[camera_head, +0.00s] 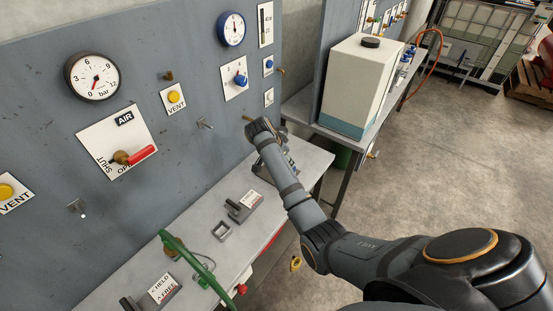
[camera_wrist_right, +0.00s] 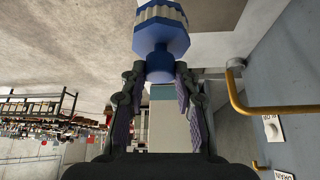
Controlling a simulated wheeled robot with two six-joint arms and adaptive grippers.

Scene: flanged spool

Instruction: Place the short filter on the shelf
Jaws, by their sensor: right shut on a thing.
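The filter (camera_wrist_right: 161,36) shows in the right wrist view, with a blue body, a white ribbed band and a narrow blue neck. My right gripper (camera_wrist_right: 160,76) is shut on the blue neck, one finger on each side. The filter's body stands clear beyond the fingertips. In the head view my right arm reaches over the far end of the grey bench, beside the wall panel; its wrist hides the gripper and filter. I cannot pick out for sure which surface is the shelf. My left gripper is not in view.
The grey bench (camera_head: 132,278) carries a green-handled tool (camera_head: 190,262), small blocks (camera_head: 243,205) and a square holder (camera_head: 222,231). The panel (camera_head: 190,60) has gauges, valves and pegs. A white tank (camera_head: 355,85) stands beyond. A yellow pipe (camera_wrist_right: 242,98) is right of my gripper.

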